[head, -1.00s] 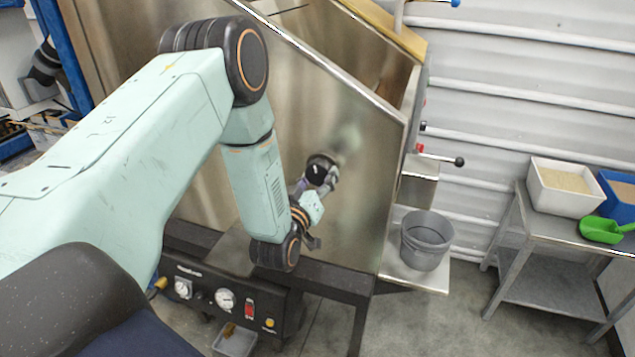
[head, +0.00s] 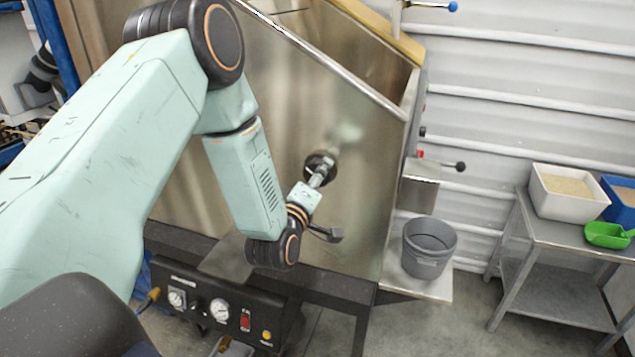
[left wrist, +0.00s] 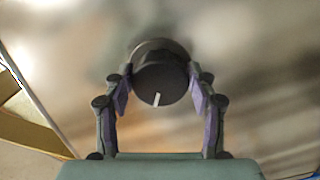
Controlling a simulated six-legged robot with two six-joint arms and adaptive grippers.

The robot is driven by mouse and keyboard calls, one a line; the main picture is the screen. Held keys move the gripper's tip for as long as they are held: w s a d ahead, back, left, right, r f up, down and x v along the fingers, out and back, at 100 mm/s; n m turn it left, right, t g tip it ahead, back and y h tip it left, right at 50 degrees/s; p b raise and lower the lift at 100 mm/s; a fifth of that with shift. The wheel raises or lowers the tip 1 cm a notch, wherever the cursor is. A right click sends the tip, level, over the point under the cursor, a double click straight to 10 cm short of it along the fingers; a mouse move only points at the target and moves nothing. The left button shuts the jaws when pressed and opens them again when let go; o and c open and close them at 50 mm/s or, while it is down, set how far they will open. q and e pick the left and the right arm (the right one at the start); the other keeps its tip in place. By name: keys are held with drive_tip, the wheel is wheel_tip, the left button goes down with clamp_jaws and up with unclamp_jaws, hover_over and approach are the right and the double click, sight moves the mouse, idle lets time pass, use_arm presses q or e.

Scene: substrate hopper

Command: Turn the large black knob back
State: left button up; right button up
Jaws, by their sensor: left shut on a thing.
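The large black knob (head: 318,161) sits on the sloping steel side of the hopper (head: 365,165). My left gripper (head: 322,174) reaches it from below in the head view and partly covers it. In the left wrist view the knob (left wrist: 165,80) is round and dark, with a white mark on its face pointing down and slightly left. The two purple-padded fingers of my left gripper (left wrist: 160,88) stand on either side of the knob and are shut on it. My right gripper is not in view.
A grey bucket (head: 428,250) stands on a shelf at the right. A lever with a black ball (head: 460,166) sticks out above it. A steel table (head: 560,228) holds bins and a green scoop.

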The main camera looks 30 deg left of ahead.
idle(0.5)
use_arm(q)
drive_tip(key=o, duration=1.2)
drive_tip(key=shift+s, duration=0.1)
drive_tip(key=v, duration=1.1)
drive_tip(key=shift+s, duration=0.4)
drive_tip(key=shift+w, duration=0.1)
drive_tip(key=x, duration=1.2)
drive_tip(key=shift+d, duration=0.1)
